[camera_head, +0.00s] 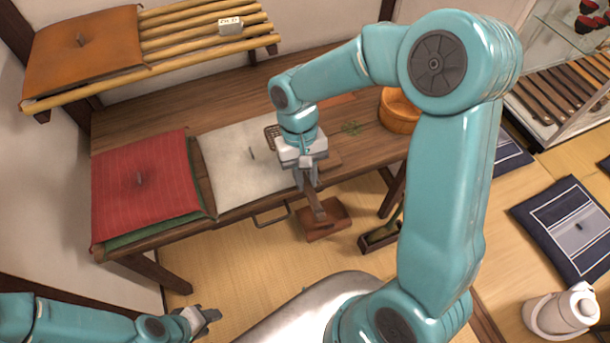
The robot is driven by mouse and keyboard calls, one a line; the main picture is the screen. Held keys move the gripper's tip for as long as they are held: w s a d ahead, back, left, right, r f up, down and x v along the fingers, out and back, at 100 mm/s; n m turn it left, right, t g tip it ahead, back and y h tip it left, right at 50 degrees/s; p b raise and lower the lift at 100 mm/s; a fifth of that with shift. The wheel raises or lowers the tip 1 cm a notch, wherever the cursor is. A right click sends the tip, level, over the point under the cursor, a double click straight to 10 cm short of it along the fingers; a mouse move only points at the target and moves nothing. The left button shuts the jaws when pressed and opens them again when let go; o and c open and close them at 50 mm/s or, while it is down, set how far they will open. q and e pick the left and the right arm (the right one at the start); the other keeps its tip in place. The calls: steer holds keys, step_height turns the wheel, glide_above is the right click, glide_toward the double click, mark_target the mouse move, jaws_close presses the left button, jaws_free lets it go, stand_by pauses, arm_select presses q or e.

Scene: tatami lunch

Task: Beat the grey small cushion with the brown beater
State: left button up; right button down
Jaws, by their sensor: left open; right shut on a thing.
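The grey small cushion (235,165), pale with a small dark tuft at its middle, lies on the wooden bench beside a red cushion. My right gripper (308,184) is above the bench's front edge, at the cushion's right side. It is shut on the brown beater, whose brown handle (315,204) slants down below the jaws. A brown lattice piece (271,132) behind my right wrist looks like its head; the join is hidden. I cannot tell whether it touches the cushion. My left gripper (207,315) is open and empty, low in front of the bench.
The red cushion (145,190) lies at the bench's left. An orange cushion (85,50) and a small labelled block (230,26) are on a slatted shelf. A wooden bowl (398,110) stands at right. A brown block (328,223) is below my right gripper. Tatami floor is open in front.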

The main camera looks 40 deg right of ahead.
step_height(320, 180, down, 10)
steer(key=b, duration=0.8)
step_height(320, 180, up, 10)
steer(key=p, duration=0.8)
steer(key=shift+w+d+r, duration=0.1)
steer(key=shift+d+r, duration=0.05)
steer(key=shift+r, duration=0.05)
steer(key=shift+f, duration=0.3)
steer(key=shift+w, duration=0.1)
